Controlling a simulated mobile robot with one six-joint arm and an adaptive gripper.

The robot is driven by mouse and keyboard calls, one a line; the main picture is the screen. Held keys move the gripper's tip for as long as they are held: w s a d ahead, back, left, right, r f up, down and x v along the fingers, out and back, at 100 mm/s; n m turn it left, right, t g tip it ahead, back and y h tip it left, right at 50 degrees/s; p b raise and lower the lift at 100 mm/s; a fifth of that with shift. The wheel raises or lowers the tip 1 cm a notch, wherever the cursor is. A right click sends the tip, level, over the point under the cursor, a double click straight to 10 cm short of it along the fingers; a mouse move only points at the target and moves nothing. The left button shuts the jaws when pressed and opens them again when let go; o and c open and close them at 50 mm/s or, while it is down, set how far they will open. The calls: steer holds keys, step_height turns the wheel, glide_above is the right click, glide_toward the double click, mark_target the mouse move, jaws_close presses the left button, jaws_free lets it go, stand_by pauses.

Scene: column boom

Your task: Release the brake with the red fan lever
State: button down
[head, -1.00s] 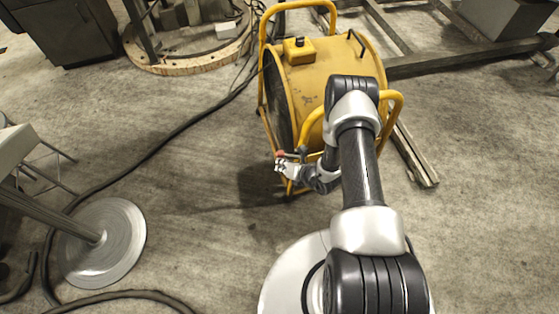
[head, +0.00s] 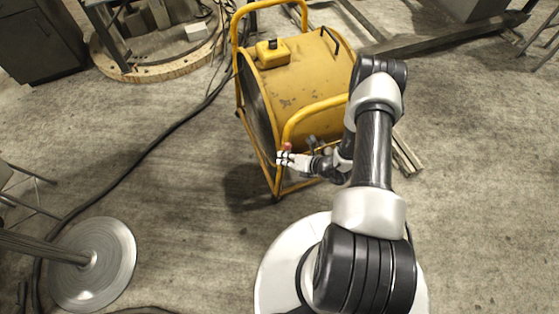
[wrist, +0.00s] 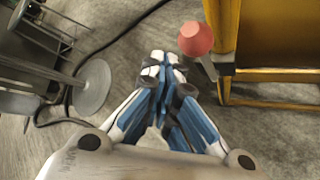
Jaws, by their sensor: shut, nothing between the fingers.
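The yellow drum fan (head: 310,85) stands on the floor in a yellow tube frame. The lever's red ball knob (head: 287,147) shows small at the fan's front corner, just above my gripper (head: 284,160). In the wrist view, the red knob (wrist: 196,39) sits on a short grey stem (wrist: 208,68) beside a yellow frame post. My gripper (wrist: 163,62) is shut and empty, with its fingertips just left of the knob and stem. I cannot tell whether they touch. The lever's lower end is hidden.
The fan's yellow frame bars (wrist: 270,75) are close on the right of my gripper. A round metal stand base (head: 93,265) is at the lower left. A dark cable (head: 150,155) crosses the floor. Open floor lies left of the fan.

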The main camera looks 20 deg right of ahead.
steer(key=shift+d+r, duration=0.2)
steer(key=shift+d, duration=0.65)
steer(key=shift+w+d+r, duration=0.1)
steer(key=shift+w+d, duration=0.05)
steer(key=shift+w, duration=0.05)
